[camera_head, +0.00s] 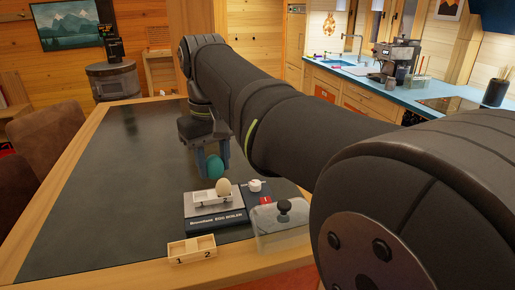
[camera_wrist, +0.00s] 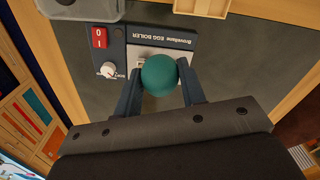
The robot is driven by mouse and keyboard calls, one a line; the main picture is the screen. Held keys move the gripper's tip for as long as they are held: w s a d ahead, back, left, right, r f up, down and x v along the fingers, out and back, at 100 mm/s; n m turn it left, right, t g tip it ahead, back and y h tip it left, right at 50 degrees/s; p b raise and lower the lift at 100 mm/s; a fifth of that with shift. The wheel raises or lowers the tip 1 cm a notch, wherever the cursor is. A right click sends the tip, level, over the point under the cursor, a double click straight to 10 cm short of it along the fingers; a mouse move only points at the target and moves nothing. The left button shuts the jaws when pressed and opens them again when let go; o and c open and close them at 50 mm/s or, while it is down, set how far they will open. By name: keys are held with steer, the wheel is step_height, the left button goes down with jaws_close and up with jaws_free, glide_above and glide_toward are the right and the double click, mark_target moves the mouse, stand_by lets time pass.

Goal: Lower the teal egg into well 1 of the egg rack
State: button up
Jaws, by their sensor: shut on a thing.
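The teal egg (camera_head: 215,167) is between the fingers of my gripper (camera_head: 211,162), which is shut on it. In the wrist view the teal egg (camera_wrist: 159,75) sits between both fingertips (camera_wrist: 159,78), over the egg boiler (camera_wrist: 178,42). In the head view it is held above and behind the boiler (camera_head: 215,222). The wooden egg rack (camera_head: 193,254) stands at the table's front edge, with well 1 on the left and well 2 on the right. Both look empty. In the wrist view only part of the rack (camera_wrist: 204,7) shows at the top.
A cream egg (camera_head: 223,187) sits on the boiler's tray. A clear lid with a dark knob (camera_head: 284,206) stands right of the boiler, near its white dial (camera_head: 256,185) and red switch (camera_head: 265,200). The dark tabletop (camera_head: 110,190) is clear to the left.

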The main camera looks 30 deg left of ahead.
steer(key=s+a+f, duration=0.3)
steer(key=s+f, duration=0.4)
steer(key=s, duration=0.4)
steer(key=shift+s+f, duration=0.15)
steer(key=shift+s, duration=0.05)
steer(key=shift+f, duration=0.15)
stand_by(0.3)
steer(key=shift+f, duration=0.45)
steer(key=shift+f, duration=2.4)
stand_by(1.1)
steer(key=o, duration=0.7)
